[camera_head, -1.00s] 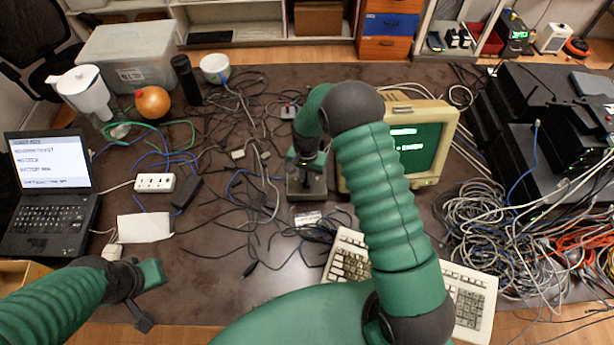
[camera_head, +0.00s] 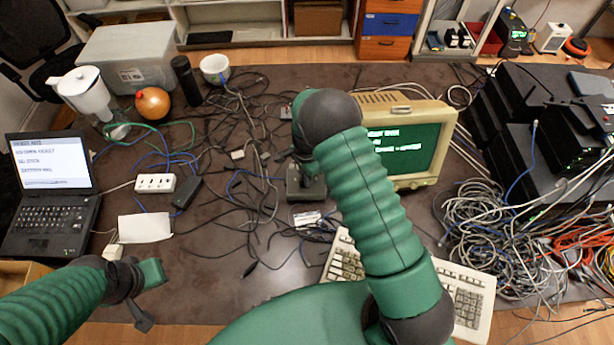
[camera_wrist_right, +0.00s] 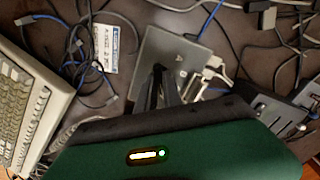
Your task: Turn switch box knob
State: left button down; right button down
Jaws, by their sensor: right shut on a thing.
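The switch box (camera_head: 308,190) is a small grey box on the table, left of the old monitor. My right arm hides part of it in the head view. In the right wrist view its flat grey face (camera_wrist_right: 190,48) shows just beyond my fingers. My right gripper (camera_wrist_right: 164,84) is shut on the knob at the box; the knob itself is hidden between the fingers. In the head view the right gripper (camera_head: 300,168) is mostly covered by my wrist. My left gripper (camera_head: 148,295) hangs at the lower left, far from the box; its finger opening is unclear.
A beige monitor (camera_head: 410,145) stands right of the box, with a keyboard (camera_head: 465,300) in front. Loose cables (camera_head: 240,150) cover the middle. A laptop (camera_head: 48,195) and white power strip (camera_head: 155,183) lie left. Black network devices (camera_head: 545,130) and heaped cables (camera_head: 490,235) fill the right.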

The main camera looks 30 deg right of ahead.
jog(key=shift+a+m, duration=0.25)
jog(key=shift+m, duration=0.05)
jog(key=c, duration=1.6)
grip_release()
jog(key=shift+c, duration=0.2)
jog(key=shift+o, duration=0.7)
jog(key=shift+a, duration=0.1)
jog(key=shift+w+r, duration=0.1)
jog(key=shift+r, duration=0.15)
pick_arm(q)
jog(key=shift+a+f+b, duration=0.15)
jog(key=shift+f+b, duration=0.2)
pick_arm(e)
notch_tip(320, 180, up, 16)
jog(key=shift+r, duration=0.15)
pick_arm(q)
jog(key=shift+s, duration=0.1)
